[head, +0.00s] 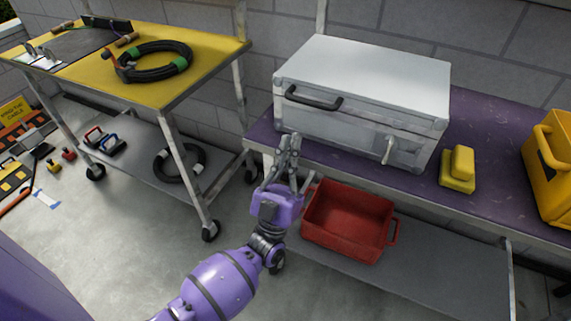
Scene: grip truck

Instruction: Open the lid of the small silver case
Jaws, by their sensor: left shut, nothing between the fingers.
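The small silver case (360,95) stands shut on the purple-topped bench, its lid down flat. A dark handle (313,98) is on the left of its front, and a light latch (389,150) sits on the right of its front. My left gripper (291,140) is shut and empty, with its fingertips pointing up in front of the case's lower left front. I cannot tell whether the fingertips touch the case. My right gripper is not in view.
A red bin (347,222) stands on the shelf below the bench. A yellow block (458,170) and a yellow container (550,165) are right of the case. A yellow-topped cart (190,85) with a coiled cable (153,62) stands at left. A block wall is close behind the case.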

